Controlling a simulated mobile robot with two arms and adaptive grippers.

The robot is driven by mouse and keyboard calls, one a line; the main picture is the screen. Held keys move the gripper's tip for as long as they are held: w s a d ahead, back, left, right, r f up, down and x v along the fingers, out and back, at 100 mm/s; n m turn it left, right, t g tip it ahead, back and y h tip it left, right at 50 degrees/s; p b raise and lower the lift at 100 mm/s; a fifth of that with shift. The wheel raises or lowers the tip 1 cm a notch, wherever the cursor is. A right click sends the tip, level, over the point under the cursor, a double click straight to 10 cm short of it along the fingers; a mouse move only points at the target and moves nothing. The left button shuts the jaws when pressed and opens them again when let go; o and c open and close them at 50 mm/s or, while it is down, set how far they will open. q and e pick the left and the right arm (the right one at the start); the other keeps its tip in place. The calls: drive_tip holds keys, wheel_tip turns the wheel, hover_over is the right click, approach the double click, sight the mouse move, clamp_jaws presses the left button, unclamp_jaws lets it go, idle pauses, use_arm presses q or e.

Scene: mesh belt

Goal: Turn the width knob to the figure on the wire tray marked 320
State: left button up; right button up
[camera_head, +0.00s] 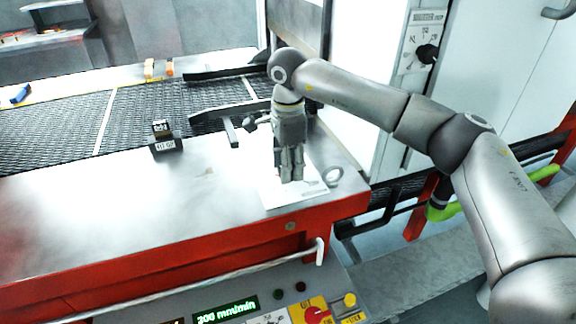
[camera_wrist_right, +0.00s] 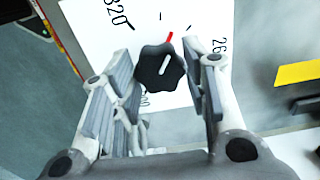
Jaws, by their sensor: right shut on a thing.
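The black lobed width knob (camera_wrist_right: 160,68) sits on a white dial plate (camera_wrist_right: 90,32) in the right wrist view. A red pointer (camera_wrist_right: 170,37) at its edge points between two black ticks, between the figures 320 (camera_wrist_right: 116,14) and 26, whose last digit is cut off. My right gripper (camera_wrist_right: 163,80) is shut on the knob, one finger on each side. In the head view my right gripper (camera_head: 290,178) points down over the white plate, hiding the knob. A small dark block with a white-lettered label (camera_head: 166,145) stands on the bench; its print is unclear. My left gripper is out of view.
The mesh belt (camera_head: 60,130) runs behind the steel bench top (camera_head: 90,215). A control panel with a green display (camera_head: 226,309) is below the front rail. Another dial (camera_head: 427,54) is on the cabinet.

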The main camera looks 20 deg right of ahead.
drive_tip(key=n, duration=0.6)
drive_tip(key=shift+w+r, duration=0.1)
drive_tip(key=shift+r, duration=0.05)
drive_tip(key=n, duration=0.5)
drive_tip(key=shift+n+b, duration=0.35)
drive_tip(key=shift+n, duration=0.05)
drive_tip(key=o, duration=1)
wheel_tip(320, 180, up, 12)
drive_tip(key=shift+f, duration=0.1)
